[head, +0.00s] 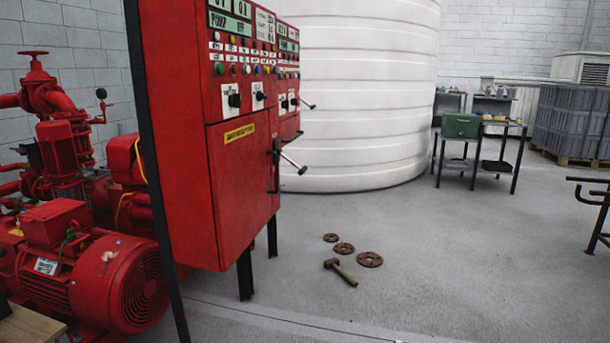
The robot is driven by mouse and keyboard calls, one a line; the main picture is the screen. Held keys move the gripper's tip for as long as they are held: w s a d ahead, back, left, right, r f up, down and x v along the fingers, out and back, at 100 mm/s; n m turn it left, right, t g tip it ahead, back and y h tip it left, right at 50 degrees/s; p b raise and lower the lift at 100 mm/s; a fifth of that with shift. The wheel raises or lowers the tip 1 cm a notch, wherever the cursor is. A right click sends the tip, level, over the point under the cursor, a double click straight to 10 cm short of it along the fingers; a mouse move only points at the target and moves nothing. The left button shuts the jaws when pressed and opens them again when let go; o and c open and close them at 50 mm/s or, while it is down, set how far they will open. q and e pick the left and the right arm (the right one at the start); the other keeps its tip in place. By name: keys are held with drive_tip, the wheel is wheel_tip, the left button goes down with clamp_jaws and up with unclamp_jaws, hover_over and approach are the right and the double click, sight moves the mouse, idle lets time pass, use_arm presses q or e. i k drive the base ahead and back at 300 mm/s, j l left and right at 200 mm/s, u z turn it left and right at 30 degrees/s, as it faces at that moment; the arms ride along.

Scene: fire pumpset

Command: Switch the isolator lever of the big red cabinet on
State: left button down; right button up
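The big red cabinet (222,150) stands on dark legs left of the middle in the head view, seen at an angle. Its upper face carries labels, coloured buttons and dark rotary knobs. A lever with a light grey handle (292,164) sticks out from a dark mount at the right edge of its lower door. It slopes down to the right. A second, smaller lever (307,104) sticks out farther back, from the red panel behind. I cannot read any on or off marking at either lever. Neither of my grippers shows.
A red motor and pump set (80,270) fills the left side. A white tank (360,100) stands behind. The grey floor (450,260) at the right is mostly clear.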

sight(294, 164)
drive_tip(key=i+j+z, duration=0.4)
drive_tip(key=i+j, duration=0.15)
drive_tip(key=i+j+z, duration=0.2)
drive_tip(key=j, duration=0.2)
drive_tip(key=i+j+z, duration=0.45)
drive_tip(key=j, duration=0.4)
